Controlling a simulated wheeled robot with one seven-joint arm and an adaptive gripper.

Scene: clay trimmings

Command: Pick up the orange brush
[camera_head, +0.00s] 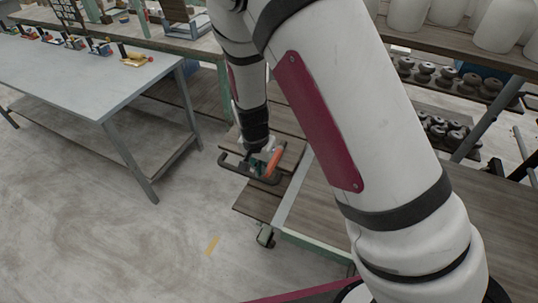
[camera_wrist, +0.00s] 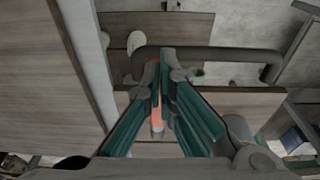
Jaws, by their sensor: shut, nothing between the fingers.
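The orange brush (camera_head: 274,161) lies at the wooden slats of a low wheeled cart, right beside my gripper (camera_head: 258,168). In the wrist view, a strip of the orange brush (camera_wrist: 157,112) shows behind and between the green fingers, which cover much of it. My gripper (camera_wrist: 164,60) is shut and empty, with its fingertips together over the brush's line. I cannot tell whether the fingers touch it.
A dark bar handle (camera_wrist: 215,54) runs across just beyond the fingertips. The wooden cart has a green frame (camera_head: 316,241) and casters. A grey table (camera_head: 85,75) stands left. Shelves with pale pots (camera_head: 505,25) stand right. The floor (camera_head: 110,235) at lower left is mostly clear.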

